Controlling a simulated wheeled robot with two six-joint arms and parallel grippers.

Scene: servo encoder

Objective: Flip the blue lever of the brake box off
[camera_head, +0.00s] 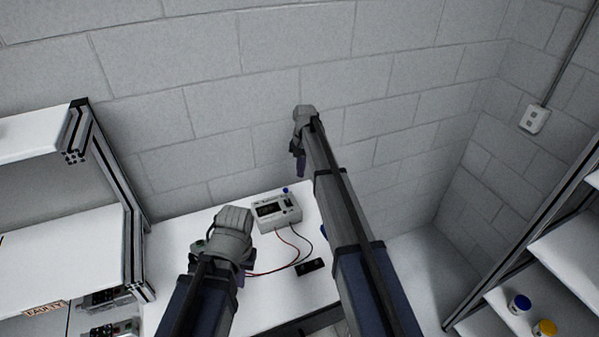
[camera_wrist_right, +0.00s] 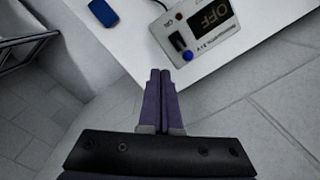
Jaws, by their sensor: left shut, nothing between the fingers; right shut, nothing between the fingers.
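The brake box (camera_head: 268,224) is a light grey box with a dark display, at the back of the white table. In the right wrist view the brake box (camera_wrist_right: 228,38) lies near the top, its display seeming to read OFF, upside down. The blue lever knob (camera_head: 286,190) stands at its back right; in the wrist view the blue knob (camera_wrist_right: 187,56) is beside a black switch. My right gripper (camera_head: 300,172) is shut and empty, above and behind the box; its fingertips (camera_wrist_right: 160,72) are apart from the knob. My left gripper (camera_head: 241,281) is shut, left of the box, mostly hidden by its wrist.
A blue object (camera_wrist_right: 103,12) lies on the table. A brick wall stands behind; shelves (camera_head: 60,250) stand left and right.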

